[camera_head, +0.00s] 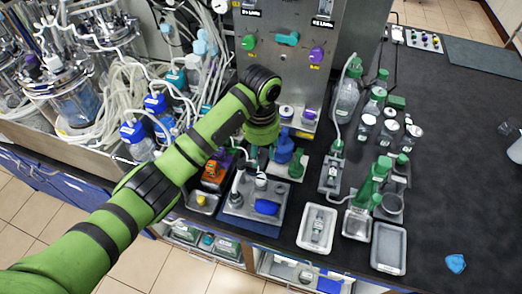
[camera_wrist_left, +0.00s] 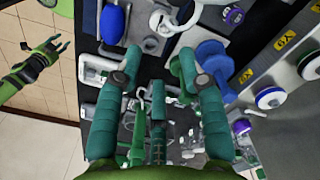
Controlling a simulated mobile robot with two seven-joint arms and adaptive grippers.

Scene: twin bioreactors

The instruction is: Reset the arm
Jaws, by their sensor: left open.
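My left arm is green with black bands and reaches in from the lower left in the head view. Its left gripper (camera_head: 256,155) hangs down over the front of the bench, beside the steel cabinet, with its fingers partly hidden. In the left wrist view the left gripper (camera_wrist_left: 160,68) has its teal fingers spread apart, with nothing held between them. My right gripper (camera_wrist_left: 46,54) shows at the left of the left wrist view, over the tiled floor, with its fingers apart. It does not show in the head view.
Close around the left gripper are a blue clamp-like part (camera_head: 284,148), a grey tray (camera_head: 236,207) with a blue item, and an orange box (camera_head: 215,172). Tubing and glass vessels (camera_head: 85,95) crowd the left. White trays (camera_head: 388,248) stand right. The dark bench (camera_head: 455,170) is mostly clear farther right.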

